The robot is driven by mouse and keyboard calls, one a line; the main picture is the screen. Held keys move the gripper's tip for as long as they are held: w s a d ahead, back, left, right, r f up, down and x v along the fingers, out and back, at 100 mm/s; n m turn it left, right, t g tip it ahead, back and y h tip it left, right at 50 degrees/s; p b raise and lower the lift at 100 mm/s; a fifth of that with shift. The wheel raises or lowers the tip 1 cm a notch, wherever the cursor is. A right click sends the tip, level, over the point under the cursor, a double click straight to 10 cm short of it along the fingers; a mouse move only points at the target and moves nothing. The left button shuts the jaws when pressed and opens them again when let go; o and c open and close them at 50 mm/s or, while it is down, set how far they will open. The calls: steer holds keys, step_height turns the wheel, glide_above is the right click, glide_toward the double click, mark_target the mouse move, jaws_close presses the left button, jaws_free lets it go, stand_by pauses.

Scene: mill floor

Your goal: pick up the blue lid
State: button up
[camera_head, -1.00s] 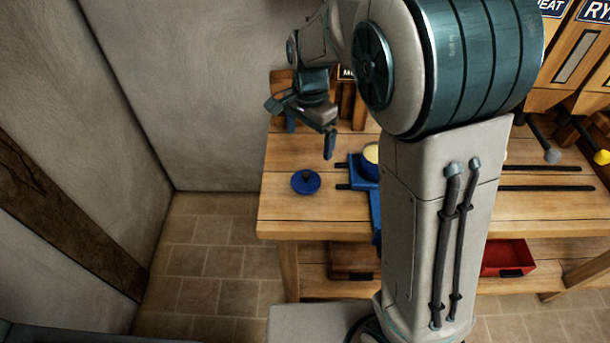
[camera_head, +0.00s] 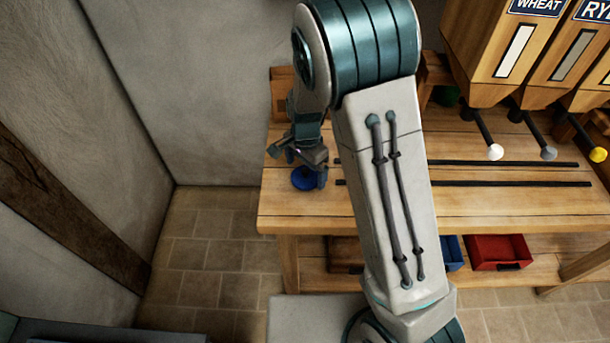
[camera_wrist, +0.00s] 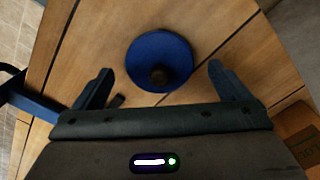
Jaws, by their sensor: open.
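The blue lid (camera_head: 303,181) lies flat on the left part of the wooden workbench (camera_head: 290,212). It is round with a dark knob, and in the wrist view the lid (camera_wrist: 160,52) sits ahead of my gripper (camera_wrist: 160,85), roughly centred between the fingers. My gripper (camera_head: 308,166) is open and empty, above and close to the lid in the head view. The fingers stand on either side of the knob in the wrist view, with no visible contact. In the head view the gripper partly covers the lid.
Grain bins (camera_head: 515,50) with levers stand at the back right. Two dark rails (camera_head: 500,184) run along the bench. A red bin (camera_head: 497,252) and a blue bin (camera_head: 451,253) sit below. A blue object (camera_wrist: 28,100) shows left in the wrist view. Bare bench surrounds the lid.

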steer(key=shift+f, duration=0.55)
steer(key=c, duration=1.1)
steer(key=shift+o, duration=0.2)
steer(key=shift+r, duration=0.1)
